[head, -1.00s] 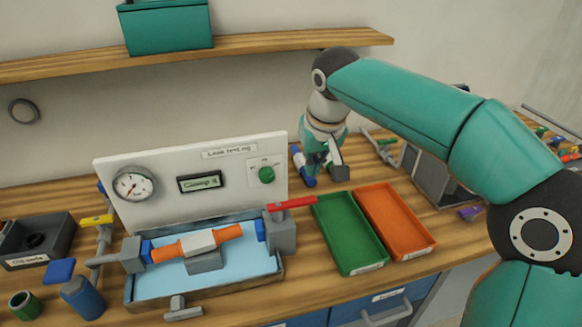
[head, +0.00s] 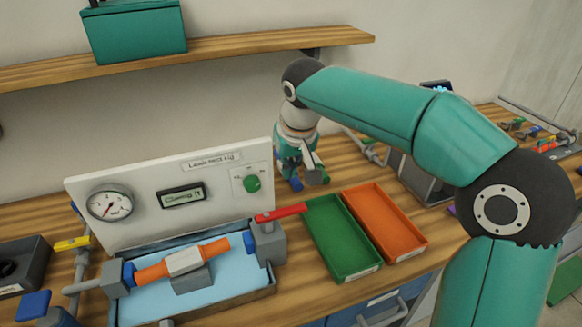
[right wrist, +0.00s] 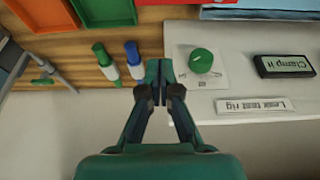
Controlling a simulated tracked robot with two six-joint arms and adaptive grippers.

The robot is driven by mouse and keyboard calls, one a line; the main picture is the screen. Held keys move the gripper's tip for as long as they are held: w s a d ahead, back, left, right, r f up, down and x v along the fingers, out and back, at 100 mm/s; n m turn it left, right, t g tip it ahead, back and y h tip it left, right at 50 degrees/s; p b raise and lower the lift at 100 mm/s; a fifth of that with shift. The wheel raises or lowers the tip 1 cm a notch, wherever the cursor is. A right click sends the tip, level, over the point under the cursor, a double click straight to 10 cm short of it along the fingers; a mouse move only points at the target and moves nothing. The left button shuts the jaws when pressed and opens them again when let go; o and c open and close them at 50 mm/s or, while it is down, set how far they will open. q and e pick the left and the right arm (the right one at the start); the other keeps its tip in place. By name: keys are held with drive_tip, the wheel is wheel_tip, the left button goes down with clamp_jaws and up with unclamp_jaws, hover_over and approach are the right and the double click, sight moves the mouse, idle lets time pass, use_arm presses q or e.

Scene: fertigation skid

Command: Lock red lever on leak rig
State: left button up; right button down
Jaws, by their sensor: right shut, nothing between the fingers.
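The red lever (head: 281,212) sits on a grey block (head: 268,245) at the right end of the leak test rig and points right. An orange fitting (head: 212,248) lies in the rig between blue-ended connectors. The white panel (head: 120,235) behind carries a gauge (head: 110,204), a display reading "Clamp it" (head: 182,195) and a green knob (head: 252,184). My right gripper (head: 316,174) is shut and empty, right of the panel and behind the green tray. In the right wrist view its fingertips (right wrist: 160,66) are beside the green knob (right wrist: 201,61). My left gripper is out of view.
A green tray (head: 304,207) and an orange tray (head: 354,196) stand right of the rig. A yellow-handled valve (head: 73,243) is at left.

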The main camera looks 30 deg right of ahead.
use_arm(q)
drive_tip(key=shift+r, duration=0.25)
use_arm(e)
wheel_tip(320, 180, down, 7)
drive_tip(key=s, duration=0.1)
drive_tip(key=shift+s+a, duration=0.2)
drive_tip(key=shift+s, duration=0.05)
drive_tip(key=shift+r, duration=0.1)
drive_tip(key=shift+d, duration=0.1)
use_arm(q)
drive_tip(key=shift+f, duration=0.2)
use_arm(e)
drive_tip(key=shift+s, duration=0.15)
